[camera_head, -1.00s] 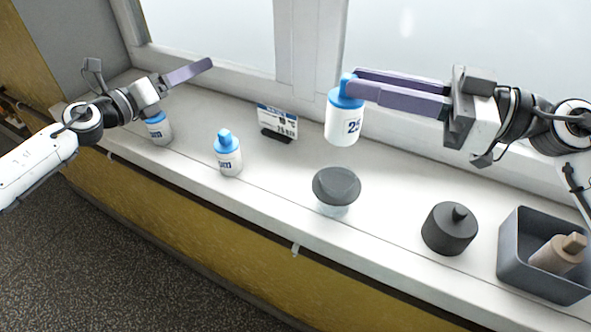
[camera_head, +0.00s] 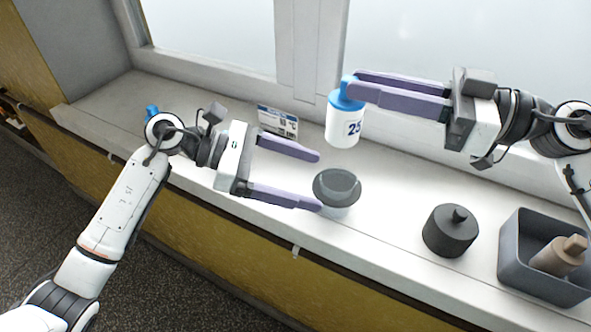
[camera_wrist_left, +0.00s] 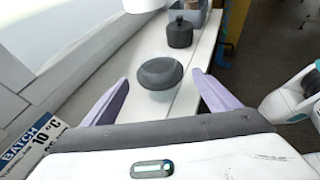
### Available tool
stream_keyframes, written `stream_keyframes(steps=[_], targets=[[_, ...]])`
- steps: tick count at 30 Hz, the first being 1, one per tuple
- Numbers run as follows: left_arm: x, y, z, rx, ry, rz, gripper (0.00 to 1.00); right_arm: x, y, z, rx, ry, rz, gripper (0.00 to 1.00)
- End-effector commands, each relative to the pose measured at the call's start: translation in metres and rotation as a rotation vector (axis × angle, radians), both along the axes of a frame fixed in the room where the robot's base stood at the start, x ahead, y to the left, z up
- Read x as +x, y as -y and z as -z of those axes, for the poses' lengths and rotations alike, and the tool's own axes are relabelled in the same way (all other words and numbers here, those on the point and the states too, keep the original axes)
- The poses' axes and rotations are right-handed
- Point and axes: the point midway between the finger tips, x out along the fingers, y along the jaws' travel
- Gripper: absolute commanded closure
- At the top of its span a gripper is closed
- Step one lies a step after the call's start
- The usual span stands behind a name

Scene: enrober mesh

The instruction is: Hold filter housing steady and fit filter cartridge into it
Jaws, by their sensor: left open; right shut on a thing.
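The filter housing (camera_head: 337,189), a round vessel with a dark grey ring top and a clear lower part, stands upright on the sill. It also shows in the left wrist view (camera_wrist_left: 160,74), just beyond and between my fingertips. My left gripper (camera_head: 319,182) is open, its two purple fingers pointing at the housing from the left; the near fingertip overlaps its edge in the head view, and contact cannot be told. My right gripper (camera_head: 350,88) is shut on the blue top of a white filter cartridge (camera_head: 341,130) marked 25, held upright in the air behind the housing.
A dark grey knobbed lid (camera_head: 450,232) lies right of the housing. A grey bin (camera_head: 512,262) with a brownish cartridge (camera_head: 558,257) stands farther right. A batch sign (camera_head: 277,119) stands behind my left gripper. A blue cap (camera_head: 151,111) shows behind my left arm.

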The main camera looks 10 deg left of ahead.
Motion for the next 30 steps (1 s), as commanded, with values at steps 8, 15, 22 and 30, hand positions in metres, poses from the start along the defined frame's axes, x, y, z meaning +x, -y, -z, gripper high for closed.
stream_keyframes(steps=[8,15,22,30], targets=[[0.007,0.049,0.019,-0.007,-0.003,0.000,0.18,0.000,0.000,0.000,0.001,0.000,0.000,1.00],[0.013,0.084,0.034,-0.005,-0.003,-0.002,0.18,0.000,0.000,0.000,0.001,0.000,0.000,1.00],[0.015,0.097,0.040,-0.001,-0.001,-0.002,0.18,0.000,0.000,0.000,0.001,0.000,0.000,1.00],[0.016,0.098,0.041,-0.001,-0.001,-0.002,0.18,0.000,0.000,0.000,0.001,0.000,0.000,1.00]])
